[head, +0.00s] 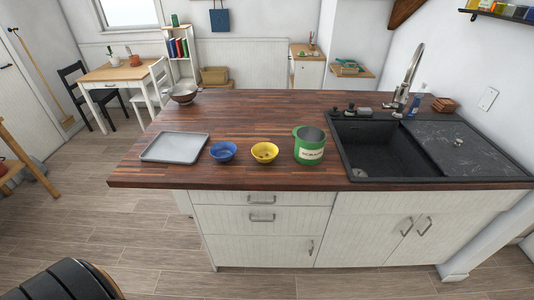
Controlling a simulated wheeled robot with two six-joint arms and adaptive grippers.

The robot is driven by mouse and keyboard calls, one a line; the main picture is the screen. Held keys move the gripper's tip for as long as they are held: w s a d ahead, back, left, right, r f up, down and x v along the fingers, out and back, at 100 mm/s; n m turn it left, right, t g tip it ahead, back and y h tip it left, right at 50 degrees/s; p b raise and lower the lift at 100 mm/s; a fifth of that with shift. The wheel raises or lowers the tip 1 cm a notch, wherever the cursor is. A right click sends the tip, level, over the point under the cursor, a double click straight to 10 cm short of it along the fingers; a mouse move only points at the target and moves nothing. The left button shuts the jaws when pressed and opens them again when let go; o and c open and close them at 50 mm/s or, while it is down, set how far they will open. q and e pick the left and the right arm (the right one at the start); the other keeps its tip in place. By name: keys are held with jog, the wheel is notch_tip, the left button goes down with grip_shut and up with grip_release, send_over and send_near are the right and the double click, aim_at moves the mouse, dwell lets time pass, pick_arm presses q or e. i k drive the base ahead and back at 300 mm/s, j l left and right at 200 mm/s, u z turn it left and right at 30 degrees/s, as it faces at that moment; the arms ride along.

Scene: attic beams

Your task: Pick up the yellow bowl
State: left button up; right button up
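The yellow bowl (265,157) stands upright near the front edge of the dark wooden countertop (240,109). It sits between a small blue bowl (223,157) on its left and a green labelled canister (310,157) on its right, with narrow gaps to both. Small brownish spots show inside the yellow bowl; I cannot tell what they are. Neither of my grippers shows in the head view, and nothing is touching the bowl.
A grey tray (174,147) lies left of the blue bowl. A metal colander-like bowl (184,94) stands at the back left corner. A black sink (380,148) with a tall faucet (409,75) fills the right side. The countertop behind the bowls is clear.

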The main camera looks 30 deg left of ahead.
aim_at(261, 149)
jog(key=j+u, duration=0.45)
jog(key=j, duration=0.15)
jog(key=j+u, duration=0.4)
jog(key=j, duration=0.25)
jog(key=i+j+u, duration=0.15)
jog(key=j+u, duration=0.3)
jog(key=j, duration=0.15)
